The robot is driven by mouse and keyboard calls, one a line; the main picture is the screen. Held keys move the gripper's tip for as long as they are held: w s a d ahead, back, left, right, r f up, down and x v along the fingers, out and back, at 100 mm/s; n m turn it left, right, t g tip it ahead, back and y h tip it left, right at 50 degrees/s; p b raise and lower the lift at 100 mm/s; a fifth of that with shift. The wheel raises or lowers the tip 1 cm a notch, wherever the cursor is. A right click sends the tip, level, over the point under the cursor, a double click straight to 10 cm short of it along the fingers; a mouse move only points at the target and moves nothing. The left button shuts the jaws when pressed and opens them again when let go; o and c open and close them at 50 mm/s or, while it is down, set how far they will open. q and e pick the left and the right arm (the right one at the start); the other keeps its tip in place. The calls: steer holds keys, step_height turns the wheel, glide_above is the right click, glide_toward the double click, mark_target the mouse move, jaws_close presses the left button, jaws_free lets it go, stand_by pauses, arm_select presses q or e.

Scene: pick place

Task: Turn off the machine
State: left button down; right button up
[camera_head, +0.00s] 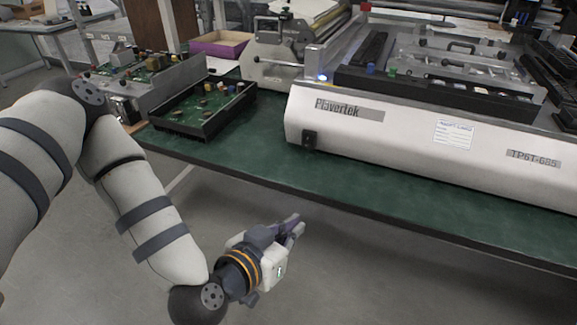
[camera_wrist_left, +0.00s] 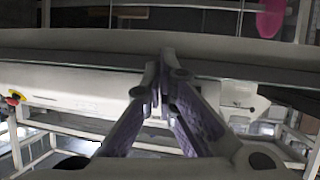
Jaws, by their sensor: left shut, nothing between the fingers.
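The machine (camera_head: 400,135) is a long white unit marked "Playertek" on the green bench at the right of the head view. A small black switch (camera_head: 309,140) sits low on the left end of its front face. A blue light (camera_head: 321,77) glows on its top left corner. My left gripper (camera_head: 294,224) is below and in front of the bench edge, apart from the machine and lower than the switch. Its fingers are shut with nothing between them; in the left wrist view the fingertips (camera_wrist_left: 166,62) meet. My right gripper is not in view.
The green bench top (camera_head: 240,157) has its front edge between my left gripper and the machine. A black tray with a circuit board (camera_head: 205,108) stands left of the machine. A purple box (camera_head: 219,43) is behind it. The floor in front is clear.

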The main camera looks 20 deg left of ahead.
mark_target(303, 168)
arm_select(q)
steer(key=w+a+r+n+t+y, duration=0.1)
steer(key=w+a+r+t+y, duration=0.1)
steer(key=r, duration=0.4)
steer(key=shift+w+a+r+t+y, duration=0.35)
steer(key=shift+w+a, duration=0.25)
steer(key=shift+a, duration=0.6)
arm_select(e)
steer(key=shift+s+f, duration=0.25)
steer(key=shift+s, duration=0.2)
arm_select(q)
steer(key=shift+w+f, duration=0.1)
steer(key=shift+f, duration=0.05)
steer(key=w, duration=0.4)
steer(key=w+f+b, duration=0.1)
steer(key=w, duration=0.3)
steer(key=w+f+b, duration=0.1)
steer(key=w, duration=0.3)
steer(key=shift+d+f, duration=0.15)
steer(key=shift+f, duration=0.1)
steer(key=shift+w, duration=0.8)
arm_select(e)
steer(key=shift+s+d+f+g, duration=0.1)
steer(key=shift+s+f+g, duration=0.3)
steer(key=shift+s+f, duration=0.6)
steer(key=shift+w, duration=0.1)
